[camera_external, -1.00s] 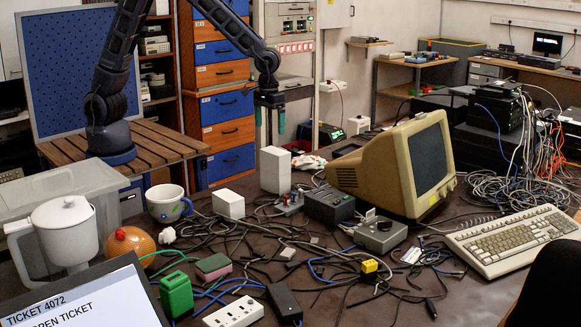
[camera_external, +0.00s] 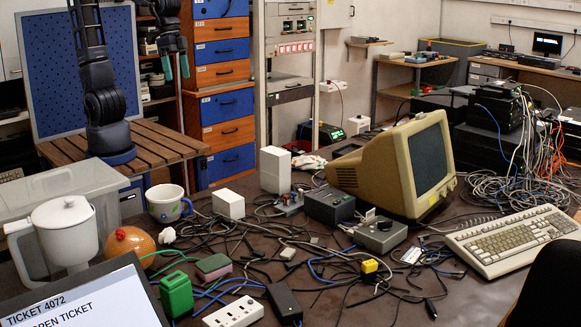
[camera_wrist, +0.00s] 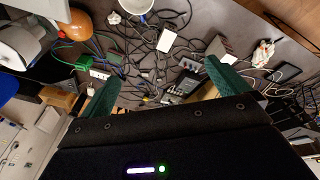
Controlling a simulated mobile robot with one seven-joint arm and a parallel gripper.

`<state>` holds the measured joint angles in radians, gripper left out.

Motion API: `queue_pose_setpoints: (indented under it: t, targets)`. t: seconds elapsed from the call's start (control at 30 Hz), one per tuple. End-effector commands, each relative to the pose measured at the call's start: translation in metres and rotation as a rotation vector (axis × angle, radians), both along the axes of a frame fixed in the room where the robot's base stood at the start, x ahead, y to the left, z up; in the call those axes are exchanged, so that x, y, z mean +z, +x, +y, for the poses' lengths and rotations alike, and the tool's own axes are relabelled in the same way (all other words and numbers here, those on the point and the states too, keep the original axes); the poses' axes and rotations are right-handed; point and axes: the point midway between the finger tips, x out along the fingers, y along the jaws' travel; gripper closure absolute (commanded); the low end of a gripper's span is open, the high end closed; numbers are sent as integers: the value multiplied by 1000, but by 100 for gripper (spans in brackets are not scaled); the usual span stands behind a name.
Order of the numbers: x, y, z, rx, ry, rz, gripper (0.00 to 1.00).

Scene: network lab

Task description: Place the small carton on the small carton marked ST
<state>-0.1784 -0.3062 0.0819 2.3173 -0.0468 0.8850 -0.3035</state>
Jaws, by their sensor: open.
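Two plain white cartons stand upright on the dark table in the external view. The shorter one (camera_external: 229,204) is right of the mug, and the taller one (camera_external: 275,170) is behind it to the right. The two stand apart. I can read no ST marking on either. In the wrist view, the shorter carton (camera_wrist: 166,40) and the taller carton (camera_wrist: 216,46) show beyond my fingers. My gripper (camera_external: 175,67) is open and empty, high at the back left, well away from both cartons. Its green fingers (camera_wrist: 163,82) are spread wide in the wrist view.
A white mug (camera_external: 166,203) stands left of the shorter carton. A beige monitor (camera_external: 390,165) and a grey box (camera_external: 329,205) stand to the right. Cables cover much of the table. A pitcher (camera_external: 65,235), an orange ball-like thing (camera_external: 131,244) and a green block (camera_external: 176,295) are at left.

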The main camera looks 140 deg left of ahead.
Motion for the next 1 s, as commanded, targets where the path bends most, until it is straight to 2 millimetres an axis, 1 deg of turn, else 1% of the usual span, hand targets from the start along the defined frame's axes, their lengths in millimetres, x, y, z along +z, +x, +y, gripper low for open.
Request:
queue_pose_setpoints:
  t: [0.03, 0.1, 0.3, 0.5, 0.6, 0.77, 1.0]
  targets:
    - [6, -12, -11, -44, 11, -16, 0]
    - [11, -27, -25, -107, 28, -31, 0]
    - [20, -74, -59, -282, 82, -75, 0]
    - [21, -117, -84, -441, 138, -117, 0]
    - [19, -133, -91, -499, 160, -130, 0]
    - [17, -147, -97, -550, 181, -141, 0]
    - [17, -149, -98, -559, 184, -143, 0]
